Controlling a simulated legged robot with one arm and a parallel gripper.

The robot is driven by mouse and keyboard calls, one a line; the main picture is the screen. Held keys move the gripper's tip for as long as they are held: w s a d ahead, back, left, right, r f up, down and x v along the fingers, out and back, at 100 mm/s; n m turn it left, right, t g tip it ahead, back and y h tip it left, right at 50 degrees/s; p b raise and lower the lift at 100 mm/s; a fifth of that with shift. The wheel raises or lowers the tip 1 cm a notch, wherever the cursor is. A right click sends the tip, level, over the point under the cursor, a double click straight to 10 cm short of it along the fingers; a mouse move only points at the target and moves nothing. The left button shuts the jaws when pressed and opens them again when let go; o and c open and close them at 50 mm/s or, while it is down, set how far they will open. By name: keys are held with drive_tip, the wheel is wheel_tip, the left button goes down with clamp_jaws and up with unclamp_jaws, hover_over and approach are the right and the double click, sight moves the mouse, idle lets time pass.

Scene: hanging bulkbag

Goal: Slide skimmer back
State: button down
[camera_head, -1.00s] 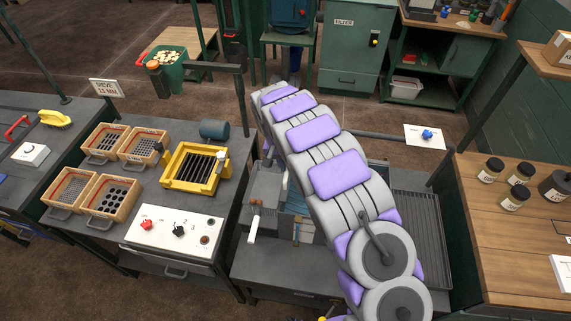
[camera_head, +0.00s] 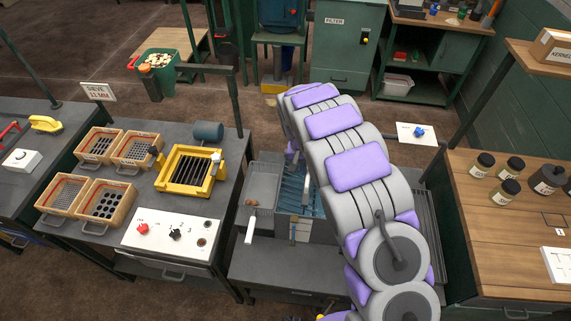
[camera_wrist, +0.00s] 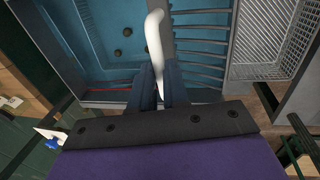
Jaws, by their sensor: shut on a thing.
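The skimmer's white, curved handle (camera_wrist: 154,45) rises between my gripper's dark fingers in the wrist view. My gripper (camera_wrist: 159,88) is shut on this handle. The handle stands over a blue tank (camera_wrist: 100,45), which has ribbed slats on one side and a few small dark round pieces on its floor. The head view shows part of the blue tank (camera_head: 290,188) beside my arm; my arm hides the gripper there. The skimmer's lower end cannot be made out.
A yellow sieve frame (camera_head: 190,170) and a control panel (camera_head: 172,234) stand left. Jars (camera_head: 506,170) stand right.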

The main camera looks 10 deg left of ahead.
drive_tip(key=w+d+p, duration=0.1)
drive_tip(key=d+p, duration=0.1)
drive_tip(key=d, duration=2.4)
drive_tip(key=shift+w+d, duration=0.2)
drive_tip(key=shift+d, duration=0.05)
drive_tip(key=c, duration=1.5)
unclamp_jaws()
drive_tip(key=o, duration=0.4)
drive_tip(key=shift+d, duration=0.25)
drive_tip(key=a+r, duration=0.1)
drive_tip(key=r, duration=0.4)
drive_tip(key=a+r, duration=0.1)
drive_tip(key=r, duration=0.5)
drive_tip(key=a+r+p, duration=0.1)
drive_tip(key=r, duration=0.5)
drive_tip(key=shift+a, duration=0.2)
